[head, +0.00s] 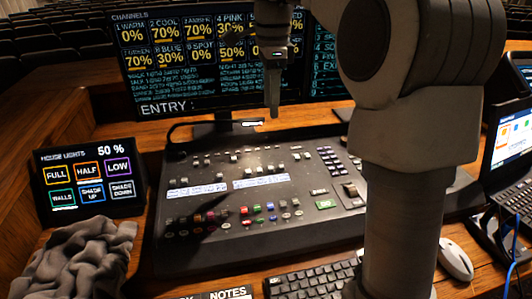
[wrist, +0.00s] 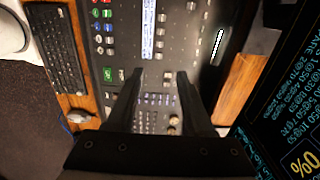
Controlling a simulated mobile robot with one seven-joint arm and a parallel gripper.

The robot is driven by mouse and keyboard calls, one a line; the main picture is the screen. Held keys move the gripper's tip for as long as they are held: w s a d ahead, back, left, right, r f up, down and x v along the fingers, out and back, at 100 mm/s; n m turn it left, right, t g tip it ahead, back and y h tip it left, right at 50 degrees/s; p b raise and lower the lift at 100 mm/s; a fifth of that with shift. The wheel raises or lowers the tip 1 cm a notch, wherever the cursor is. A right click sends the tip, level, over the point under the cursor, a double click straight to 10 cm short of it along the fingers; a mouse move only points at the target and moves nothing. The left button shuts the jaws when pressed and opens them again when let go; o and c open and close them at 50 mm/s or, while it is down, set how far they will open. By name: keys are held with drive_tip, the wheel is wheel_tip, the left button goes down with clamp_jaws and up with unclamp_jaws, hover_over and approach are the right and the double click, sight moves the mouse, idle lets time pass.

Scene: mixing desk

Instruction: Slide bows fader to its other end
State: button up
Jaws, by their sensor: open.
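The mixing desk (head: 262,222) is a dark sloped console with several small fader caps and knobs along its upper part. Two lit label strips (head: 262,181) cross its middle, and coloured buttons sit below them. I cannot read any label that marks the bows fader, so I cannot tell which cap it is. My gripper (head: 272,115) hangs above the console's far edge, apart from it. In the wrist view my gripper (wrist: 160,75) has two separated fingers with nothing between them, and the console (wrist: 195,45) lies beyond.
A large monitor (head: 160,98) stands behind the console. A house lights touch panel (head: 90,185) and a crumpled grey cloth (head: 75,262) are at left. A keyboard (head: 310,280) lies in front, and a mouse (head: 455,258) is at right. My arm hides part of the console's right side.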

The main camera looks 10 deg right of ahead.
sight(271, 168)
wheel_tip(271, 168, down, 17)
drive_tip(key=b, duration=0.6)
clamp_jaws()
idle(1.2)
